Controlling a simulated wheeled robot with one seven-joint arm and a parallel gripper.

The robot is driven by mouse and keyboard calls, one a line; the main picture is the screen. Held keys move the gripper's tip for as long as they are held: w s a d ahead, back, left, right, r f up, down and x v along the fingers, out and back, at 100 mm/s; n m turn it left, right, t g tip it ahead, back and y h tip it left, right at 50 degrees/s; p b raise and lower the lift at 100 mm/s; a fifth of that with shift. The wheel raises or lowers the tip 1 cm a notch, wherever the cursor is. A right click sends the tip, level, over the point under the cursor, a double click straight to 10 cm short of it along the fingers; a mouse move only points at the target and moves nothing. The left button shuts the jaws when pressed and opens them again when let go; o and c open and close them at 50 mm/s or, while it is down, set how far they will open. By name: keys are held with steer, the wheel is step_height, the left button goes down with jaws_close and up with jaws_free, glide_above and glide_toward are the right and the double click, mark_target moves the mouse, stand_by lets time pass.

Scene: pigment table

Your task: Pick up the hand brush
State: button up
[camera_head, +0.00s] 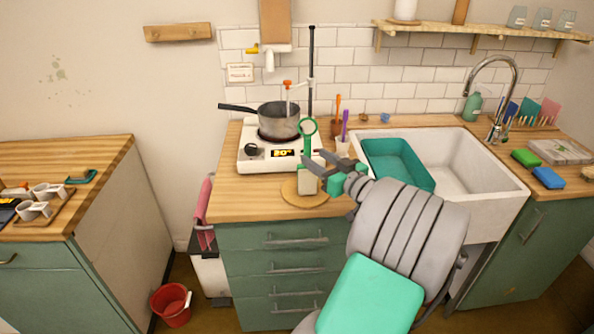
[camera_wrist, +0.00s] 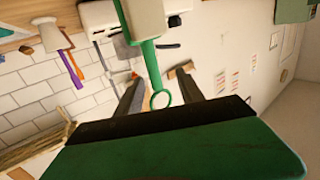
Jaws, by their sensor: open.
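What appears to be the hand brush has a green handle (camera_head: 307,144) ending in a ring, above a cream block (camera_head: 307,180). It stands upright on a round wooden board (camera_head: 292,197) at the counter's front. My gripper (camera_head: 314,160) is open beside its lower handle, reaching in from the right. In the wrist view the green handle (camera_wrist: 149,62) and its ring appear between the two dark fingers of my gripper (camera_wrist: 160,78). The cream block (camera_wrist: 143,18) is at the top edge. I cannot tell whether a finger touches the handle.
A hot plate (camera_head: 262,160) with a saucepan (camera_head: 279,116) stands behind the brush. A white cup (camera_head: 342,146) with upright tools is close behind my fingers. The sink (camera_head: 470,165) with a teal basin (camera_head: 400,160) is right. The counter left of the board is clear.

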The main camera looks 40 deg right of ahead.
mark_target(308, 146)
steer(key=shift+w+d+r+h+p, duration=0.2)
steer(key=shift+w+d, duration=0.25)
steer(key=shift+w, duration=0.2)
steer(key=shift+w+d+r+h+p, duration=0.1)
steer(key=shift+w+d+r+p, duration=0.1)
steer(key=shift+w+d, duration=0.3)
steer(key=w, duration=0.2)
steer(key=w+p, duration=0.1)
steer(key=w, duration=0.1)
steer(key=w+p, duration=0.1)
steer(key=shift+w+a+r, duration=0.3)
steer(key=shift+w+a, duration=0.05)
steer(key=shift+w, duration=0.05)
steer(key=shift+w+d+f, duration=0.1)
steer(key=shift+w, duration=0.1)
jaws_close()
